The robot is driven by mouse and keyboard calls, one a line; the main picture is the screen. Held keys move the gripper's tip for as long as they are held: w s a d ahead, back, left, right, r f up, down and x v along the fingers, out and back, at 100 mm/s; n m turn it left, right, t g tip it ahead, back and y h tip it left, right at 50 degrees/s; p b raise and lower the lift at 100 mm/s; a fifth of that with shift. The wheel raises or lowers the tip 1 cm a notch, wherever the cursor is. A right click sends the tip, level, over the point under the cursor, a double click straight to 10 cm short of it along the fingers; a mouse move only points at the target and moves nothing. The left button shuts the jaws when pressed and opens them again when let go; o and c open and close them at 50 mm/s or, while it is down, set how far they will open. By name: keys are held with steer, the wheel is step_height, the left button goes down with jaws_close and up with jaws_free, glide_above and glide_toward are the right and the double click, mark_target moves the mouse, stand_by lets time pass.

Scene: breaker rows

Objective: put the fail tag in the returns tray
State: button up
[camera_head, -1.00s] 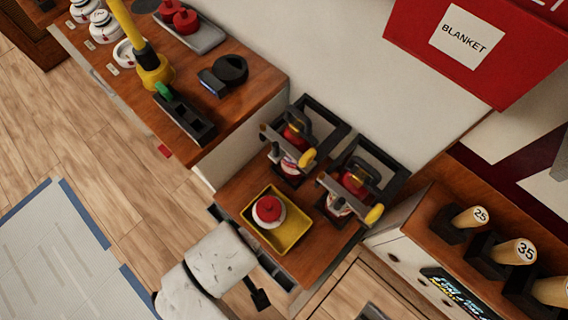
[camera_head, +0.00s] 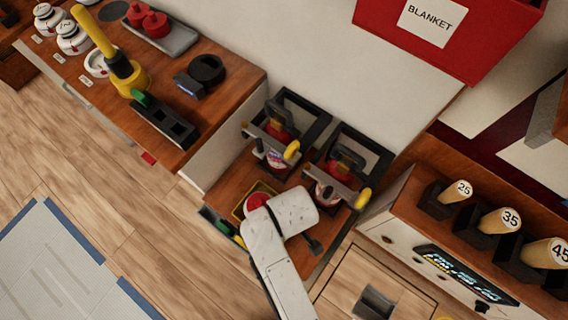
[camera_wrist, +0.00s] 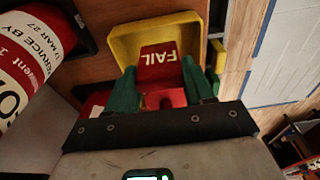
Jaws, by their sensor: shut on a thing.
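The fail tag (camera_wrist: 160,62) is red with white FAIL lettering and shows between my fingertips in the wrist view. My gripper (camera_wrist: 162,88) has green fingers and is shut on the tag. A yellow tray (camera_wrist: 118,45) lies just beyond and around the tag in the wrist view; I cannot tell whether the tag touches it. In the head view the yellow tray (camera_head: 238,211) sits on the low wooden table, mostly covered by my white arm. A red-topped thing (camera_head: 257,201) shows in it.
Two black stands with clamps (camera_head: 290,125) (camera_head: 345,170) stand close behind the tray. A red and white labelled cylinder (camera_wrist: 28,70) is close on the left in the wrist view. A shelf with numbered pegs (camera_head: 500,220) stands at right. A cabinet (camera_head: 220,100) is at left.

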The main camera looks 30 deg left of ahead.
steer(key=shift+w+d+f, duration=0.1)
steer(key=shift+w+f, duration=0.1)
steer(key=shift+f, duration=1.55)
steer(key=shift+f, duration=0.15)
steer(key=o, duration=1)
step_height(320, 180, up, 12)
steer(key=d, duration=0.1)
steer(key=shift+d+p, duration=0.2)
steer(key=shift+p, duration=0.2)
steer(key=shift+s, duration=0.1)
